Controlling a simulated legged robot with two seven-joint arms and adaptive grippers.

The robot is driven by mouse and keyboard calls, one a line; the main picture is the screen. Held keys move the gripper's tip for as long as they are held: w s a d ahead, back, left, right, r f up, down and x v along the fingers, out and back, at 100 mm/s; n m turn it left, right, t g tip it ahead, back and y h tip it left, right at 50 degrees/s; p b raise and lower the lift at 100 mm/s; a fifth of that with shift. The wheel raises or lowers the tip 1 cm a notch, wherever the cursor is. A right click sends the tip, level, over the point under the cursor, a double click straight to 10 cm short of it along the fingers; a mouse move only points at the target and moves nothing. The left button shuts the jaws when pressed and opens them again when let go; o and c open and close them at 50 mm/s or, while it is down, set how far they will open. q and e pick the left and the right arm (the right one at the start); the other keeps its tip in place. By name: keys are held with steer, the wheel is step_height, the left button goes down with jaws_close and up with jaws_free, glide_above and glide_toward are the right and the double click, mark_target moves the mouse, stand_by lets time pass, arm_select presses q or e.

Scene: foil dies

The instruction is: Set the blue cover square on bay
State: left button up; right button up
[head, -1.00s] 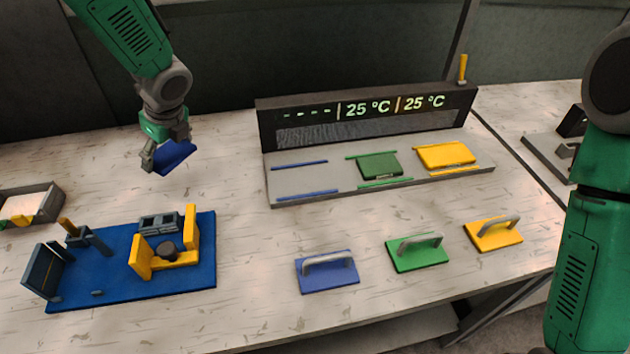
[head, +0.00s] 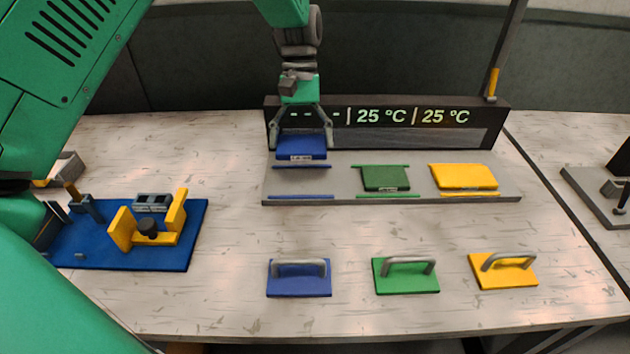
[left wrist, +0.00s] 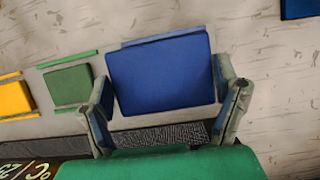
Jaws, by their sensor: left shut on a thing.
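My left gripper (head: 301,140) is shut on a blue block (head: 301,148) with a small label on its front edge. The block is at the back of the blue bay (head: 300,182), against the dark display panel; I cannot tell whether it touches the plate. In the left wrist view the block (left wrist: 162,75) sits between the two fingers (left wrist: 166,104) and hides most of the bay. The blue cover (head: 299,284), a flat plate with a grey handle, lies on the table in front of the bay. My right gripper is not in view.
A green block (head: 385,178) and a yellow block (head: 464,176) lie in their bays. A green cover (head: 405,281) and a yellow cover (head: 503,275) lie in front. A blue fixture board (head: 165,262) with yellow brackets is at left. Table between covers and bays is clear.

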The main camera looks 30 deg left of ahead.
mark_target(300, 184)
arm_select(q)
steer(key=f, duration=0.3)
steer(key=shift+d+f, duration=0.2)
steer(key=shift+d, duration=0.2)
steer(key=f, duration=0.1)
steer(key=a+f, duration=0.1)
steer(key=f, duration=0.1)
steer(key=a+f, duration=0.1)
steer(key=f, duration=0.1)
steer(key=shift+s, duration=0.1)
steer(key=shift+d+f, duration=0.15)
steer(key=shift+f, duration=0.25)
steer(key=shift+d+r, duration=0.1)
steer(key=shift+d, duration=0.45)
steer(key=o, duration=1.2)
steer(key=shift+d, duration=0.1)
steer(key=shift+a, duration=0.35)
steer(key=shift+a+r, duration=0.1)
steer(key=shift+a, duration=0.2)
steer(key=v, duration=1.1)
steer(key=shift+r, duration=0.35)
steer(key=shift+d, duration=0.25)
